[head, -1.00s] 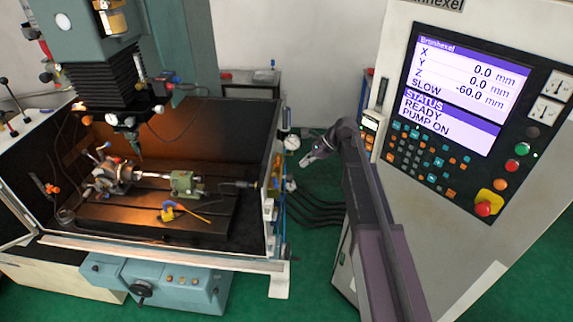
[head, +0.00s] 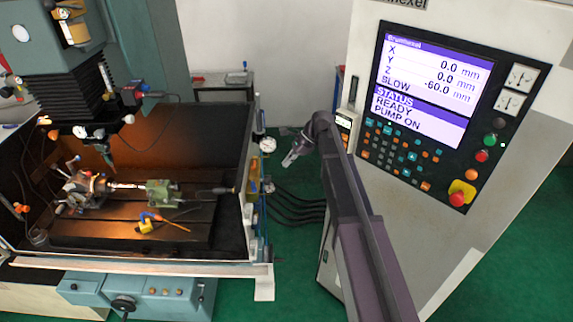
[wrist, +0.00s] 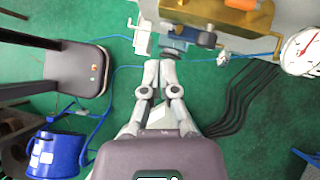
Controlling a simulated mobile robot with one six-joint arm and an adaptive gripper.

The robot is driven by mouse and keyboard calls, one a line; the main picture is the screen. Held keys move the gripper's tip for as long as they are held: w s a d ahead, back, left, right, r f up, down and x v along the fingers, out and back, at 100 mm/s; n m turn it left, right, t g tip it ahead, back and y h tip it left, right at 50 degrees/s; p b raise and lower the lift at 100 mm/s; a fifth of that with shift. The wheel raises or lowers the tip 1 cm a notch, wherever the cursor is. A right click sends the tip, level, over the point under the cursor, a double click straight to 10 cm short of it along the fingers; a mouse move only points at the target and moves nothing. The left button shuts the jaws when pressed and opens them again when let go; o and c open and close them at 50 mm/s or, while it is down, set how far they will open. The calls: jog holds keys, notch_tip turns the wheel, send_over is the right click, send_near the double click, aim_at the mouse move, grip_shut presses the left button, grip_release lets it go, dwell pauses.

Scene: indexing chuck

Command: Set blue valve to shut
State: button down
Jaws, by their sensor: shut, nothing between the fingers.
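A blue fitting (wrist: 205,39) with a dark end sits beside a brass block (wrist: 232,22) in the wrist view. It looks like the blue valve, but I cannot read its setting. A teal cylindrical part (wrist: 178,32) lies just left of it. My gripper (wrist: 159,66) is shut and empty, below and left of the blue fitting, apart from it in the picture. In the head view my gripper (head: 291,159) hangs right of the machine's side wall, near the gauge; the blue valve is too small to make out there.
A white dial gauge (wrist: 301,52) is at the right. An orange part (wrist: 247,4) sits on the brass block. Dark hoses (wrist: 236,100) hang below. A blue bucket (wrist: 57,150) and a stool (wrist: 76,70) stand left. The control panel (head: 435,90) stands right of my arm.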

aim_at(253, 187)
jog(key=a+r+b+x, duration=0.1)
jog(key=a+b+x, duration=0.1)
jog(key=b+x, duration=0.5)
jog(key=shift+s+x, duration=0.25)
jog(key=shift+x, duration=1.95)
